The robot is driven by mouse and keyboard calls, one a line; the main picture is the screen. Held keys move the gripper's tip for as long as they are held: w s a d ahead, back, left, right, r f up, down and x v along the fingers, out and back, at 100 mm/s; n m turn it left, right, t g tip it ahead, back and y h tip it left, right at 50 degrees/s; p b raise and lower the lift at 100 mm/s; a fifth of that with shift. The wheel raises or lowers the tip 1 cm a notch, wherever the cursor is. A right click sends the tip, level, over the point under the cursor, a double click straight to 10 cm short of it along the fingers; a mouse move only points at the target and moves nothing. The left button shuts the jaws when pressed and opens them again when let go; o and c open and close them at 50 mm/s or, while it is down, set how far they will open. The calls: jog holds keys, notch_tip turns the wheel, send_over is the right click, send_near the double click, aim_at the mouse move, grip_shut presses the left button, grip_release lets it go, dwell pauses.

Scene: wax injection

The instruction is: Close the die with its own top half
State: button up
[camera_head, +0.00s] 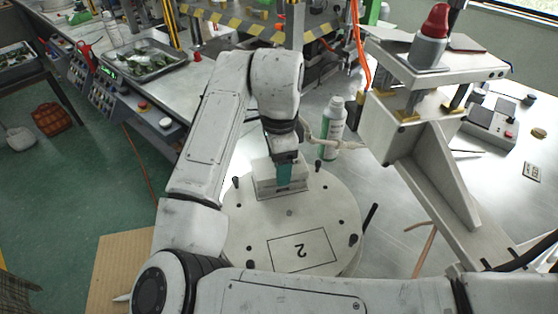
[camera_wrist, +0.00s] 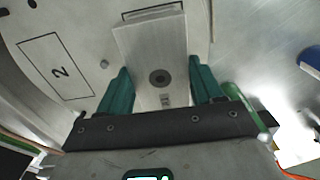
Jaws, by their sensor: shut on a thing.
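A pale grey metal die block (camera_head: 265,181) sits on the round turntable (camera_head: 238,228), at its far side, below my gripper (camera_head: 285,178). In the wrist view, my gripper (camera_wrist: 162,84) has one teal finger on each side of a grey die half (camera_wrist: 150,45), which has a dark round hole in its face. The fingers are shut on this half. In the head view the near finger covers part of the block. I cannot tell whether the held half touches a lower half or stays slightly above it.
Dark pegs stand on the turntable around the block, and a rectangle marked 2 (camera_head: 302,250) lies toward the front. A white and green bottle (camera_head: 331,130) stands close behind on the right. The press frame (camera_head: 430,165) rises to the right. A tray (camera_head: 143,60) sits on the left bench.

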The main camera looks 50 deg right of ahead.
jog(key=shift+f+b, duration=0.55)
jog(key=shift+f, duration=0.35)
jog(key=o, duration=1.3)
notch_tip(320, 180, up, 11)
jog(key=shift+f, duration=0.1)
jog(key=shift+s, duration=0.1)
